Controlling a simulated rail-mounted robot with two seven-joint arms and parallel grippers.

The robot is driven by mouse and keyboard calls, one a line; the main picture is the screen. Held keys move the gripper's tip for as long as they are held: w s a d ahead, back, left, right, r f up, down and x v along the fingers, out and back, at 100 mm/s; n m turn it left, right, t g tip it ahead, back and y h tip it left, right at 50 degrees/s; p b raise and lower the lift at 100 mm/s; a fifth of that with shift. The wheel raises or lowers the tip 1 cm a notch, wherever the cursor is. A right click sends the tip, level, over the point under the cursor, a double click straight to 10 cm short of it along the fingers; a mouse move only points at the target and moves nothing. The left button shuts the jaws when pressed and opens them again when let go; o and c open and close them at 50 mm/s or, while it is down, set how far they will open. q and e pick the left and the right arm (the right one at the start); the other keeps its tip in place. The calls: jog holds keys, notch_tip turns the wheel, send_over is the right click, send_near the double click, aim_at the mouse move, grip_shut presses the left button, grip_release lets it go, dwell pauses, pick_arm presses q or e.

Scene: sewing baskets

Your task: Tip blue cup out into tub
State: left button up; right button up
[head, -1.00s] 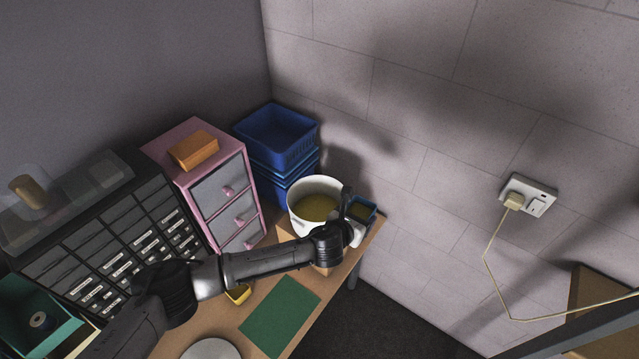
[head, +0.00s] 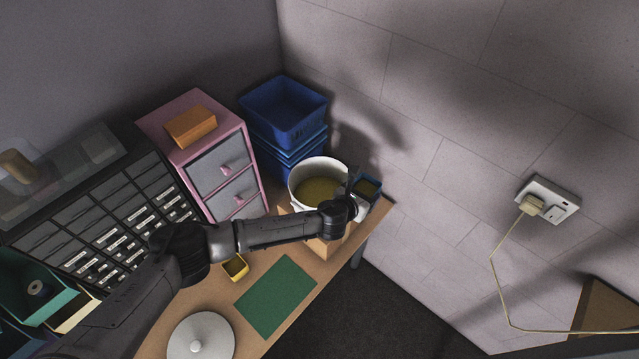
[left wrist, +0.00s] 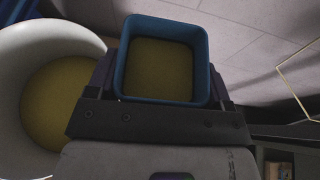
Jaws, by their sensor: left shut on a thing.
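The blue cup (head: 368,187) is a small square cup with a yellowish fill inside. It also shows in the left wrist view (left wrist: 206,62), its open top facing the camera. My left gripper (head: 355,190) is shut on it, with a finger on each side. The tub (head: 302,170) is white and round, with yellowish contents. It stands just left of the cup, and in the left wrist view its rim (left wrist: 88,40) is at the left. The cup is beside the tub, not over its opening. My right gripper is not in view.
The tub stands on a cardboard box (head: 325,248) near the table's right edge. Stacked blue baskets (head: 285,115) and a pink drawer unit (head: 185,105) stand behind. A green mat (head: 277,295), a small yellow container (head: 235,267) and a white lid (head: 212,335) lie in front.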

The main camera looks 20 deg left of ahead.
aim_at(354, 184)
pick_arm(q)
jog(key=shift+w+a, duration=0.1)
jog(key=shift+w+a+r+n+h+b, duration=0.15)
jog(key=shift+a+n+h+b, duration=0.3)
jog(key=shift+b, duration=0.25)
jog(key=shift+w+a+r+n+h+b, duration=0.15)
jog(key=shift+a+r+n+h+b, duration=0.1)
jog(key=shift+a+n+b, duration=0.2)
jog(key=shift+w+a+r+n+h+b, duration=0.1)
jog(key=shift+a+r+n+h+b, duration=0.1)
jog(key=shift+a+n+b, duration=0.25)
jog(key=shift+a+f+g+b, duration=0.1)
jog(key=shift+f+g+b, duration=0.2)
jog(key=shift+b, duration=0.15)
jog(key=shift+w+a+r+n+h, duration=0.1)
jog(key=shift+a+r+n+h, duration=0.05)
jog(key=shift+n+h, duration=0.15)
jog(key=shift+w+a+f+n+b, duration=0.1)
jog(key=shift+a+f+n+b, duration=0.2)
jog(key=shift+b, duration=0.4)
jog(key=shift+r, duration=0.1)
